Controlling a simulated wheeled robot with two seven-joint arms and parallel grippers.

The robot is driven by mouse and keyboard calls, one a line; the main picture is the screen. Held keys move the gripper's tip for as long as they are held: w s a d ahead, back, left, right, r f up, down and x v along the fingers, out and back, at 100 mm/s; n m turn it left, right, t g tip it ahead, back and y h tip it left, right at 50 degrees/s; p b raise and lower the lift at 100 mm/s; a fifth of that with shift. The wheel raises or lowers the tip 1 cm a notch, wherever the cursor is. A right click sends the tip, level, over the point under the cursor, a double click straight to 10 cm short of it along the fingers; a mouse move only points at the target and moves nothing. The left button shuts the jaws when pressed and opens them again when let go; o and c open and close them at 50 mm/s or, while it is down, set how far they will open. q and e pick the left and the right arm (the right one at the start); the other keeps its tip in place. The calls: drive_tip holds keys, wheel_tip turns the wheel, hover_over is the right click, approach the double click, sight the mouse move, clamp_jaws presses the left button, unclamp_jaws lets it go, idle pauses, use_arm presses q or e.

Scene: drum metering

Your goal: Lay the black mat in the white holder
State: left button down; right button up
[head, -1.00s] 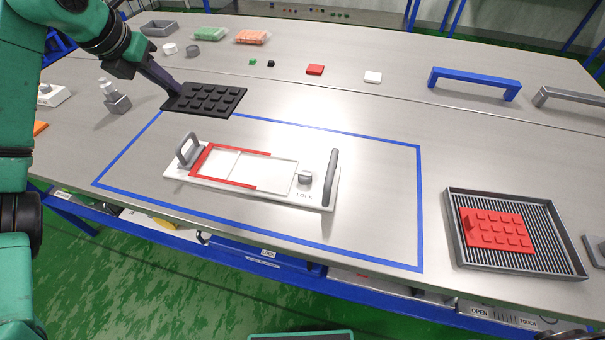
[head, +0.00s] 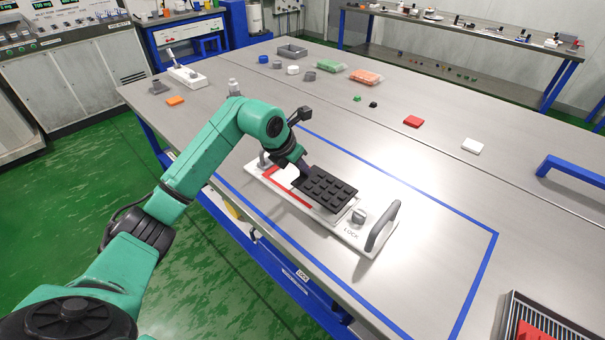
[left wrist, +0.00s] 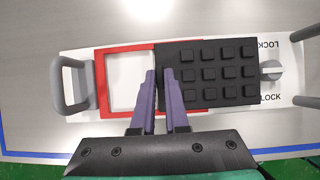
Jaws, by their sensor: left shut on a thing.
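The black mat (head: 327,188), a flat rectangle with rows of raised square blocks, is held by one edge in my left gripper (head: 302,170). The white holder (head: 352,233) lies on the table with a grey handle at each end, a red frame and a grey knob marked LOCK. The mat is over the holder's knob-side half; I cannot tell whether it touches. In the left wrist view the gripper (left wrist: 158,76) is shut on the mat's left edge, and the mat (left wrist: 207,72) covers the right part of the opening. The red frame (left wrist: 101,85) shows at left. My right gripper is out of view.
A blue line (head: 470,285) outlines the area around the holder. A grey ribbed tray (head: 508,318) with a red mat (head: 535,332) is at the lower right. Red (head: 413,121) and white (head: 472,146) blocks lie further back. The table right of the holder is clear.

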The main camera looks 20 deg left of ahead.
sight(300, 174)
use_arm(q)
wheel_tip(300, 174, down, 3)
drive_tip(key=shift+a+r, duration=0.1)
drive_tip(key=c, duration=0.9)
unclamp_jaws()
drive_tip(key=shift+f, duration=0.2)
drive_tip(key=shift+r, duration=0.25)
drive_tip(key=b+v, duration=0.1)
drive_tip(key=v, duration=1.1)
